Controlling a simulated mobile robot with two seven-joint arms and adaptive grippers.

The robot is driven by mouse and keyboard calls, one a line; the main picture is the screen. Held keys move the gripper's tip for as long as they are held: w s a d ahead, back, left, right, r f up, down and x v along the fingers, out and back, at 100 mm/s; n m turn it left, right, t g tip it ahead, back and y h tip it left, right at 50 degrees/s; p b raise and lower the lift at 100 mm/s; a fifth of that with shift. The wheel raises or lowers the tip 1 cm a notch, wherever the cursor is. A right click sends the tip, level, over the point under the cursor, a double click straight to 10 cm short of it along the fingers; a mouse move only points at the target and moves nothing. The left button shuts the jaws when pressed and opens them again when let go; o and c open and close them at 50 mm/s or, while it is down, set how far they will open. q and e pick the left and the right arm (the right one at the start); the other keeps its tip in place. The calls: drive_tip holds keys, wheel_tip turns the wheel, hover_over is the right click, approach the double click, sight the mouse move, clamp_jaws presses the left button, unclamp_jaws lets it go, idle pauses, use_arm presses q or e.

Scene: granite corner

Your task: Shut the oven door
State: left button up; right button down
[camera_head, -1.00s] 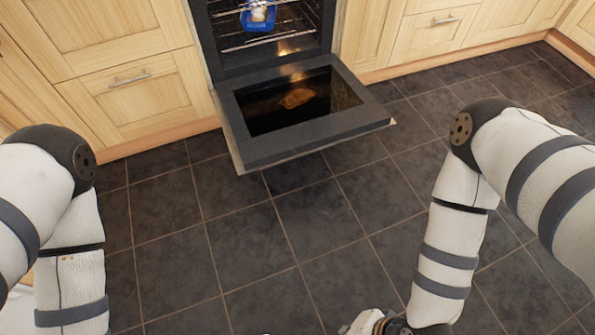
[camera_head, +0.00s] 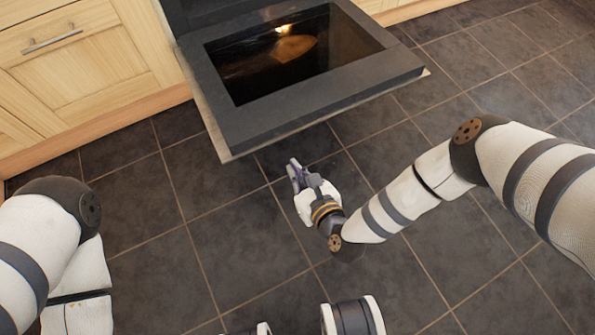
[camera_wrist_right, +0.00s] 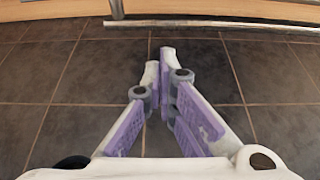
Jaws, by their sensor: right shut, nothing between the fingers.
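The oven door (camera_head: 240,124) hangs open, folded down towards me, with a dark frame and a glass window. My right gripper (camera_head: 293,168) is in front of the door's near edge and looks lower than it, apart from it in the head view. In the right wrist view the gripper's purple fingers (camera_wrist_right: 158,62) are shut together with nothing between them. A metal edge or bar (camera_wrist_right: 215,23) runs across the top of that view. My left arm shows at the left, but its gripper is out of frame.
Light wood cabinets (camera_head: 85,65) stand left of the oven, with a metal handle (camera_head: 52,41) on a drawer. Dark floor tiles (camera_head: 240,245) in front of the door are clear. The oven's inside is mostly out of view.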

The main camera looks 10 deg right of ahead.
drive_tip(key=w, duration=0.1)
drive_tip(key=w+a+r, duration=0.1)
drive_tip(key=w, duration=0.1)
drive_tip(key=w+r, duration=0.1)
drive_tip(key=shift+w+a, duration=0.15)
drive_tip(key=shift+w, duration=0.2)
